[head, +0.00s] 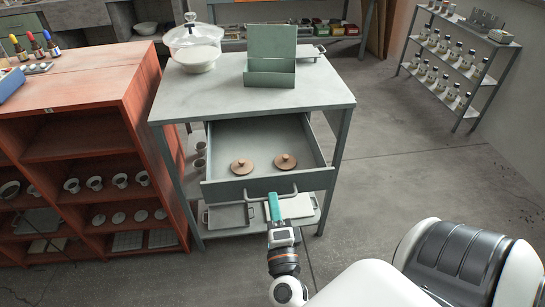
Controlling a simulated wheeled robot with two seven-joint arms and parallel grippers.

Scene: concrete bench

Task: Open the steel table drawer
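The steel table (325,97) stands in the middle of the head view. Its drawer (240,140) is pulled well out toward me, and its inside shows. Two round brown lids with knobs, one on the left (242,167) and one on the right (285,161), lie on the drawer floor. A bar handle (256,198) runs across the drawer front. My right gripper (274,207), with teal fingers, is at the middle of the handle and looks shut on it; the lower finger is hidden. My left gripper is out of view.
An orange-red shelf unit (90,90) with cups and dishes stands close on the left. A glass-domed stand (194,50) and a grey-green box (270,72) are on the tabletop. A bottle rack (463,60) stands back right. The floor right of the table is clear.

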